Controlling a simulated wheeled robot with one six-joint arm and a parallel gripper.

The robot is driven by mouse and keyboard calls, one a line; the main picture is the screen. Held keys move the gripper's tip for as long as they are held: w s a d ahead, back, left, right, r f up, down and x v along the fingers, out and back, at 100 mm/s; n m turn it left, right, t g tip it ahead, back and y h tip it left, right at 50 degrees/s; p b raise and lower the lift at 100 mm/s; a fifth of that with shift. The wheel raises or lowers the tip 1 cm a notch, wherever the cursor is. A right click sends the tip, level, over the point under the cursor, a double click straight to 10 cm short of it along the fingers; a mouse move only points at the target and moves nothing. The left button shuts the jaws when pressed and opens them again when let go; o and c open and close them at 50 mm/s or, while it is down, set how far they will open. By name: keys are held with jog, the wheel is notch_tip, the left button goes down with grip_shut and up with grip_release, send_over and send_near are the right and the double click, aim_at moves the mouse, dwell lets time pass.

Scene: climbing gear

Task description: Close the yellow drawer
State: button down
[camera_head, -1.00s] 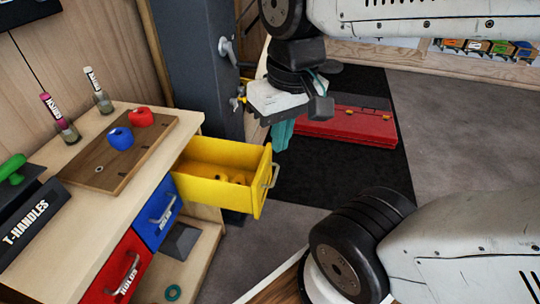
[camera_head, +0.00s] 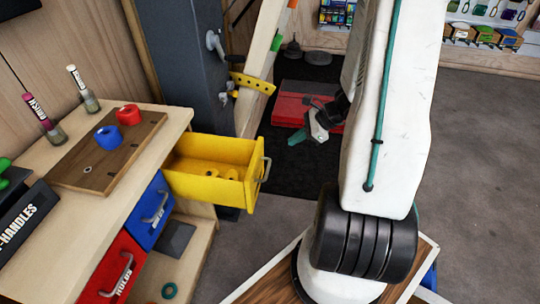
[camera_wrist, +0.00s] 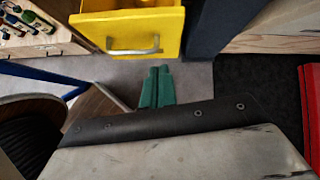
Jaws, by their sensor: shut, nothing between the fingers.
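The yellow drawer (camera_head: 208,190) stands pulled out from the right side of the wooden workbench, with small yellow pieces (camera_head: 222,172) inside. Its metal handle (camera_head: 265,170) is on the right-hand front face. In the wrist view the drawer front (camera_wrist: 165,32) and its handle (camera_wrist: 133,46) are near the top, beyond my fingertips. My gripper (camera_head: 300,137) has teal fingers and is to the right of the drawer, apart from it. In the wrist view the teal fingers of my gripper (camera_wrist: 157,72) are side by side, shut and empty, pointing toward the drawer front.
A blue drawer (camera_head: 152,212) and a red drawer (camera_head: 118,268) are shut below the benchtop. A dark grey post (camera_head: 185,75) stands behind the yellow drawer. A red case (camera_head: 290,105) lies on a black mat.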

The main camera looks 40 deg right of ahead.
notch_tip(320, 180, down, 3)
jog(key=s+d+m, duration=0.1)
jog(key=d+m, duration=0.1)
send_near(263, 162)
notch_tip(263, 162, down, 3)
jog(key=w+a, duration=0.2)
jog(key=shift+a+h, duration=0.3)
jog(key=shift+a, duration=0.05)
jog(key=shift+w+a, duration=0.25)
jog(key=shift+w, duration=0.15)
